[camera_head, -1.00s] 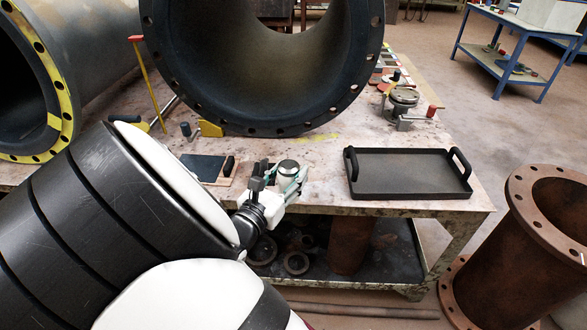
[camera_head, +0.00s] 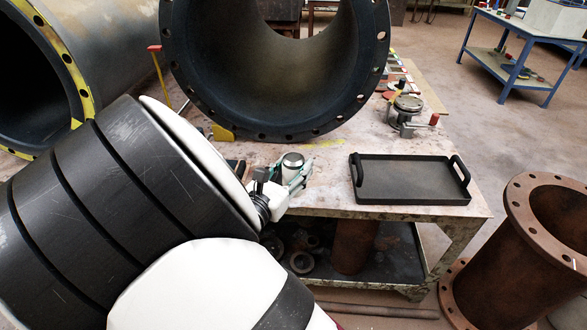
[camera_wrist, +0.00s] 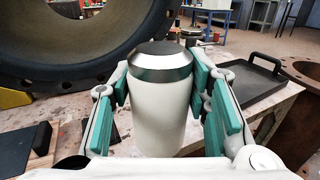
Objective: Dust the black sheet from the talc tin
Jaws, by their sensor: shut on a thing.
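The talc tin (camera_wrist: 158,105), a pale cylinder with a silver shoulder and dark top, stands upright between the green finger pads in the wrist view. My gripper (camera_wrist: 162,95) is shut on its sides. The tin's top (camera_head: 292,160) also shows in the head view, over the front part of the table; I cannot tell whether its base touches the tabletop. The black sheet (camera_wrist: 16,146) lies flat to the left of the tin in the wrist view, partly cut off by the frame. In the head view my arm hides most of it.
An empty black tray (camera_head: 410,180) with two handles sits right of the tin. A large flanged pipe (camera_head: 275,70) stands behind. A black block-like object (camera_wrist: 70,136) lies between sheet and tin. A metal fixture (camera_head: 406,112) is farther back. A rusty pipe (camera_head: 525,250) stands off the table.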

